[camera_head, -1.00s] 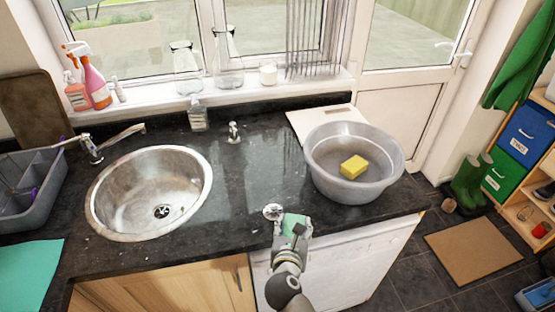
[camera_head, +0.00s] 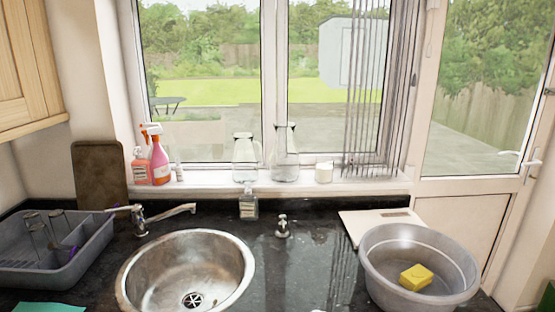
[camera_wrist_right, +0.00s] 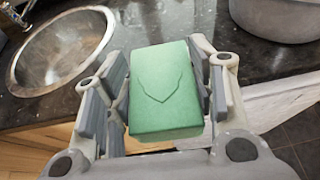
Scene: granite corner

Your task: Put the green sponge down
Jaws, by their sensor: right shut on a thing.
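The green sponge (camera_wrist_right: 163,95) is a block with a line marked on its upper face, seen in the right wrist view. My right gripper (camera_wrist_right: 162,58) is shut on it, with fingers on its left and right sides. The sponge is near the front edge of the dark countertop (camera_wrist_right: 170,28); I cannot tell how high it is above it. My left gripper is in neither current view.
In the head view, a steel sink (camera_head: 188,272) is at the centre left and a grey dish rack (camera_head: 52,252) at the far left. A grey basin (camera_head: 377,275) holding a yellow sponge (camera_head: 416,277) stands right. Bare dark counter (camera_head: 305,270) lies between sink and basin.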

